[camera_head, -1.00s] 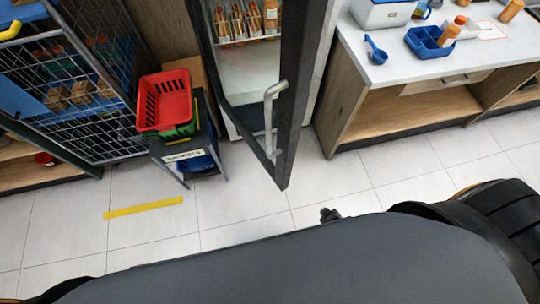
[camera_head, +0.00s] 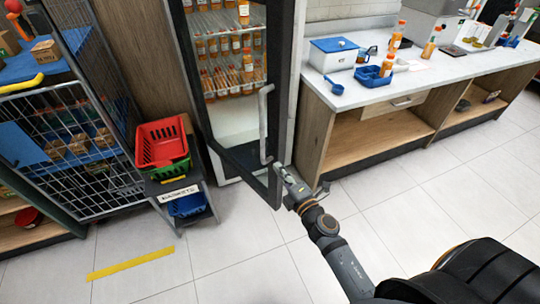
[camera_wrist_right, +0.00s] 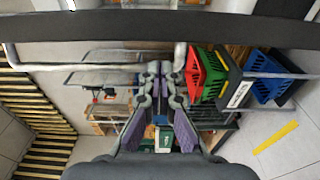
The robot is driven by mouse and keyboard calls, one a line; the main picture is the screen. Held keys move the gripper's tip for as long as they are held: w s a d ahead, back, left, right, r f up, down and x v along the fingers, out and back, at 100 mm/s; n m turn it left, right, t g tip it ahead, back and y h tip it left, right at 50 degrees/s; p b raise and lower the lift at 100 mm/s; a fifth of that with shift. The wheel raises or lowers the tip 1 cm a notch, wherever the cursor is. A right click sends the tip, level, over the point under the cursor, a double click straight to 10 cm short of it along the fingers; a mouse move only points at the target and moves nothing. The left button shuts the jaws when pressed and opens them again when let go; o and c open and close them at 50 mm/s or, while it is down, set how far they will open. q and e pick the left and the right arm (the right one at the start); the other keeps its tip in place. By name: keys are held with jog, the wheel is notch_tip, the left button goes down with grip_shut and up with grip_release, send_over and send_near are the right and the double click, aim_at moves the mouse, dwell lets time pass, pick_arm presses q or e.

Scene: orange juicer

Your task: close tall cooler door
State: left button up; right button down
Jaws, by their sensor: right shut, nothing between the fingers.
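The tall cooler (camera_head: 232,120) stands at the back centre, with bottles on its shelves. Its glass door stands open toward me; its dark frame (camera_head: 285,80) carries a pale grey vertical handle (camera_head: 264,122). My right gripper (camera_head: 279,168) is beside the lower part of the door's free edge, near the handle's lower end. In the right wrist view, the shut, empty fingers (camera_wrist_right: 159,70) point toward the dark door frame (camera_wrist_right: 100,27) and the handle bar (camera_wrist_right: 80,67). I cannot tell whether they touch the door. My left gripper is not in view.
Red and green baskets (camera_head: 160,145) sit on a small stand left of the door. A wire cage rack (camera_head: 75,130) is further left. A white-topped counter (camera_head: 350,98) stands to the right. The tiled floor in front is clear, with a yellow strip (camera_head: 130,263).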

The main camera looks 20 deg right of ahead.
aim_at(270, 157)
jog(key=w, duration=0.3)
jog(key=w+a+p, duration=0.1)
jog(key=w, duration=0.1)
jog(key=shift+w, duration=0.75)
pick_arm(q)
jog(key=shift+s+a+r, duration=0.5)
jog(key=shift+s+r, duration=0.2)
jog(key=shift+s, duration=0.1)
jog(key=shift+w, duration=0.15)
